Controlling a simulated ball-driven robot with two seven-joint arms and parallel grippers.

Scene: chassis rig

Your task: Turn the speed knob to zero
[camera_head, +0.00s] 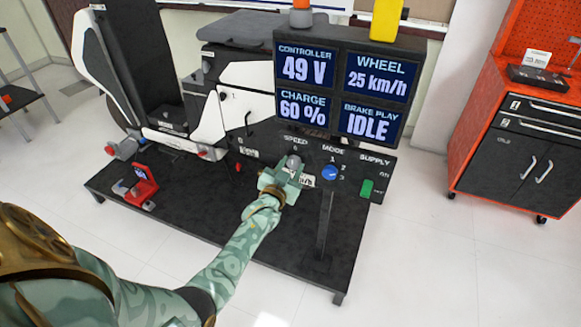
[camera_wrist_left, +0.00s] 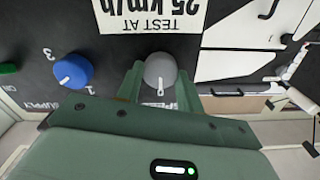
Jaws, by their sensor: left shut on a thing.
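The speed knob is a grey round knob (camera_head: 294,161) on the black panel, under the SPEED label. My left gripper (camera_head: 284,178) is shut on it, with the green fingers on either side. In the left wrist view, which sees the panel upside down, the knob (camera_wrist_left: 159,70) sits between the fingertips. Its white pointer points down in that picture, toward the partly hidden SPEED label. The scale marks around the knob are mostly hidden by the gripper. The wheel display (camera_head: 376,77) reads 25 km/h. My right gripper is not in view.
A blue mode knob (camera_head: 329,173) is right of the speed knob, and a green supply switch (camera_head: 366,188) is farther right. A white card (camera_wrist_left: 160,15) reads TEST AT 25 km/h. A red clamp-like fixture (camera_head: 142,186) stands on the black platform. An orange cabinet (camera_head: 485,100) stands at right.

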